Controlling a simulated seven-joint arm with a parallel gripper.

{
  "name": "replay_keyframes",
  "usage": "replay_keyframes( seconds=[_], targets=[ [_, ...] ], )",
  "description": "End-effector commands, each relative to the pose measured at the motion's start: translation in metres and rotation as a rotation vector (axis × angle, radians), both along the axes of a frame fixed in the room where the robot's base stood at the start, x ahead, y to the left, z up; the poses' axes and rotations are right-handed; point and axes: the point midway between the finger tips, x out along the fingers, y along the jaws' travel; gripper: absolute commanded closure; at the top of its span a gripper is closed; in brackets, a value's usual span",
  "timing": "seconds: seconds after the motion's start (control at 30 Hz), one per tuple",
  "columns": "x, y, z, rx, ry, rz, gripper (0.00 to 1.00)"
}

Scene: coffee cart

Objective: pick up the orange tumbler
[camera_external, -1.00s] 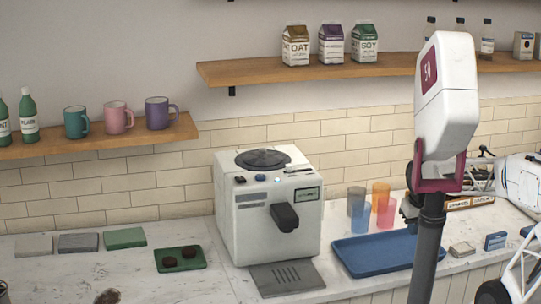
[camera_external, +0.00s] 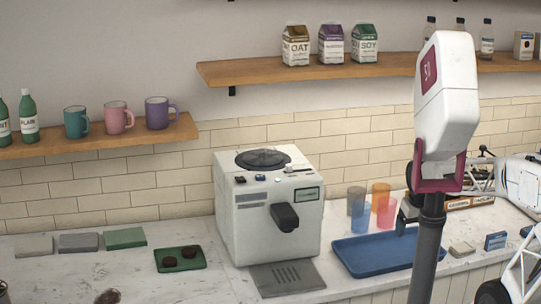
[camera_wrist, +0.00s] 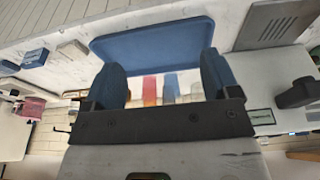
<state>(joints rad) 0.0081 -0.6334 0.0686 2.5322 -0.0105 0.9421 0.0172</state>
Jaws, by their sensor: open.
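The orange tumbler (camera_external: 380,190) stands upright at the back of the counter, partly hidden by a pink tumbler (camera_external: 387,215) in front of it. My gripper (camera_external: 406,218) is just right of the pink tumbler, partly hidden by my arm. In the wrist view my gripper (camera_wrist: 161,64) is open and empty, its two blue fingers wide apart. The pink tumbler (camera_wrist: 150,84) and a grey-blue tumbler (camera_wrist: 170,85) show between and beyond the fingers.
A blue tray (camera_external: 350,262) lies in front of the tumblers. The white coffee machine (camera_external: 240,222) stands to their left. Small boxes (camera_external: 495,241) lie on the counter at the right. A wooden shelf (camera_external: 260,72) with cartons hangs above.

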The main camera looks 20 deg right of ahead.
Motion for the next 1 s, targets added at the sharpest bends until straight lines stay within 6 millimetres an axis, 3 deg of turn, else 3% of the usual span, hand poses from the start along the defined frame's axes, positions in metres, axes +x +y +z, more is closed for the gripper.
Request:
replay_keyframes(
  seconds=[0.37, 0.57, 0.77, 1.0],
  targets=[
    [0.003, 0.0, 0.0, 0.012, 0.004, -0.014, 0.19],
    [0.02, 0.003, -0.001, 0.089, 0.028, -0.105, 0.19],
    [0.056, 0.007, -0.002, 0.244, 0.073, -0.29, 0.19],
    [0.113, 0.006, -0.005, 0.467, 0.141, -0.567, 0.19]
  ],
)
